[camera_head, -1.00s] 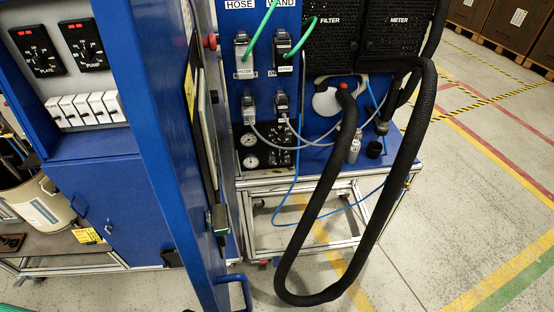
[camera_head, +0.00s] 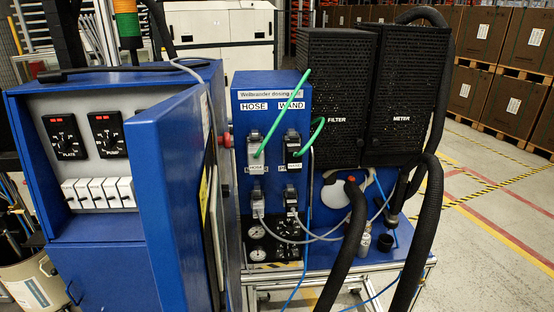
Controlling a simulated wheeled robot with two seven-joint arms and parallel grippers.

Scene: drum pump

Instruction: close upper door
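The blue upper door (camera_head: 170,200) stands open on the cabinet at the left, swung out toward me and seen at a steep angle. Its right side carries a dark framed panel (camera_head: 212,215). The opening beside it shows a grey control panel with two black dials (camera_head: 106,134) and a row of white switches (camera_head: 98,193). The door's lower end runs out of the bottom of the picture, so its bottom edge and latch are hidden. Neither of my grippers shows in the head view.
A blue dosing unit (camera_head: 247,110) with hoses stands right of the door, on a metal-framed cart. Thick black hoses (camera_head: 428,210) hang at its right. A blue lower panel (camera_head: 105,275) and a pale drum (camera_head: 32,283) are at lower left. The floor at right is clear.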

